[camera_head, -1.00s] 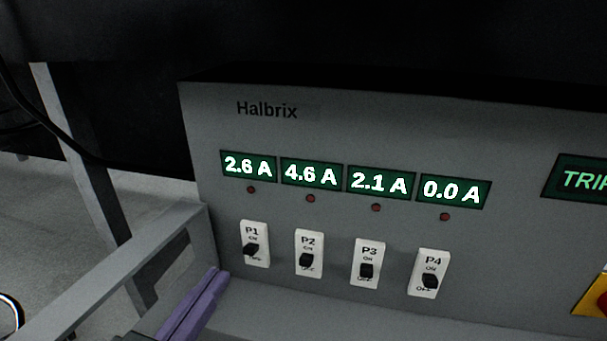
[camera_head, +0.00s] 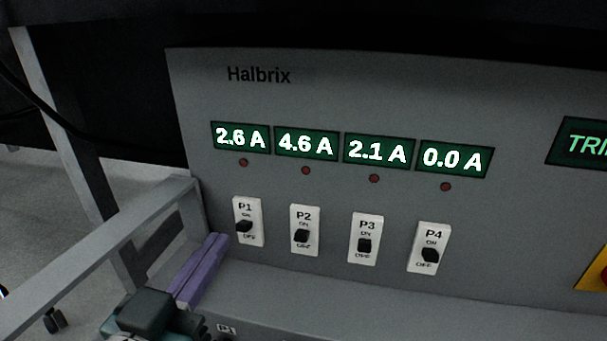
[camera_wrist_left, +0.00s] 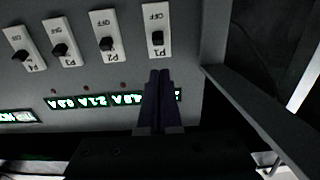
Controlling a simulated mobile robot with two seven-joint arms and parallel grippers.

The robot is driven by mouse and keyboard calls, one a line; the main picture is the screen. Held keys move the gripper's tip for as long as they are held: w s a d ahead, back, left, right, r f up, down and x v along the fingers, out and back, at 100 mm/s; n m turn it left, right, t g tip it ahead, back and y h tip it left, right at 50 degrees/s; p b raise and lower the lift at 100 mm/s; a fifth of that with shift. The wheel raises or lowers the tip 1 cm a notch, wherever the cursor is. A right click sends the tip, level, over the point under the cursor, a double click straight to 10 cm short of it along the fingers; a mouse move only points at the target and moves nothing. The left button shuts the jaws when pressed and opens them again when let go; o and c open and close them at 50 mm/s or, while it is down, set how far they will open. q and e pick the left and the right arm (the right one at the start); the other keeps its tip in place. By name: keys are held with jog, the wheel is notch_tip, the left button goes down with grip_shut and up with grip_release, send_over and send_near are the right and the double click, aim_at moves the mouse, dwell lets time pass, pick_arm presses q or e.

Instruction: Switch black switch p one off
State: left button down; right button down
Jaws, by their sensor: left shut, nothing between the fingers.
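Black switch P1 (camera_head: 244,226) is a small black lever on a white plate marked ON above and OFF below, leftmost in the row on the grey Halbrix panel. Its display (camera_head: 240,138) reads 2.6 A. I cannot tell clearly which way the lever sits. My left gripper (camera_head: 218,240) has purple fingers, shut and empty, just left of and slightly below P1, apart from it in the picture. In the left wrist view, turned upside down, the shut fingers (camera_wrist_left: 160,73) point toward the P1 switch (camera_wrist_left: 157,38), with a gap visible. My right gripper is not in view.
Similar switches P2 (camera_head: 302,236), P3 (camera_head: 365,244) and P4 (camera_head: 430,254) stand to the right of P1. Displays and small red lamps sit above them. A yellow plate with a red part (camera_head: 597,278) is at the right edge. A grey frame bar (camera_head: 100,258) runs at lower left.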

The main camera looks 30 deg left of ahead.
aim_at(241, 227)
pick_arm(q)
jog(key=shift+b+x, duration=1.35)
jog(key=shift+x, duration=1.85)
jog(key=shift+f+b, duration=0.9)
jog(key=shift+f, duration=0.4)
jog(key=shift+s+d+r+p, duration=0.15)
jog(key=shift+s+r+p, duration=0.15)
jog(key=shift+s+p, duration=0.35)
jog(key=shift+r+p+v, duration=0.15)
jog(key=shift+p+v, duration=0.3)
jog(key=shift+v, duration=0.45)
jog(key=shift+r+p+v, duration=0.1)
jog(key=shift+p+v, duration=0.35)
jog(key=shift+v, duration=0.45)
